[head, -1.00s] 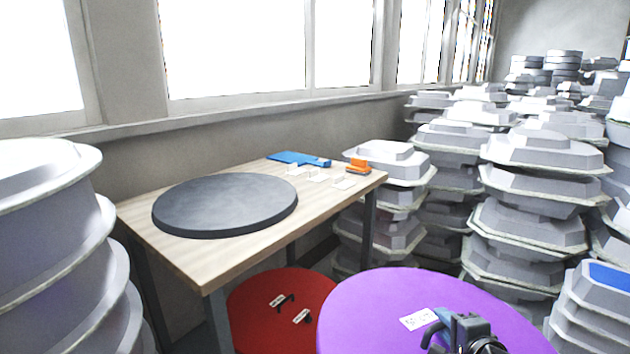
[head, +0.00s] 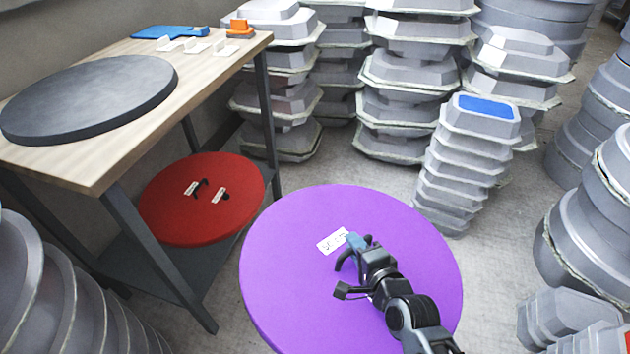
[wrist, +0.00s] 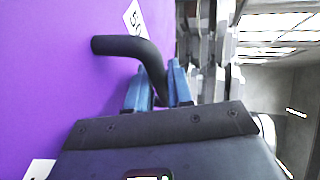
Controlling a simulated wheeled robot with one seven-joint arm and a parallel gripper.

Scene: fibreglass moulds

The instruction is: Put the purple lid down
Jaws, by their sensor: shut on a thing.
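The purple lid (head: 300,262) is a large round disc in the lower middle of the head view, with a white label (head: 332,240) and a dark handle. My gripper (head: 350,250) is at its face. In the wrist view the blue fingers of my gripper (wrist: 157,88) are shut on the lid's black bent handle (wrist: 125,46). The purple face (wrist: 45,85) fills the left of that view. The lid appears held in front of me, clear of the table. Its underside and what lies beneath it are hidden.
A wooden table (head: 95,168) at left bears a dark grey disc (head: 90,95), a blue item (head: 170,32) and an orange item (head: 240,27). A red lid (head: 215,215) lies on its lower shelf (head: 190,275). Grey mould stacks (head: 465,165) stand around. Some floor (head: 350,170) is bare.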

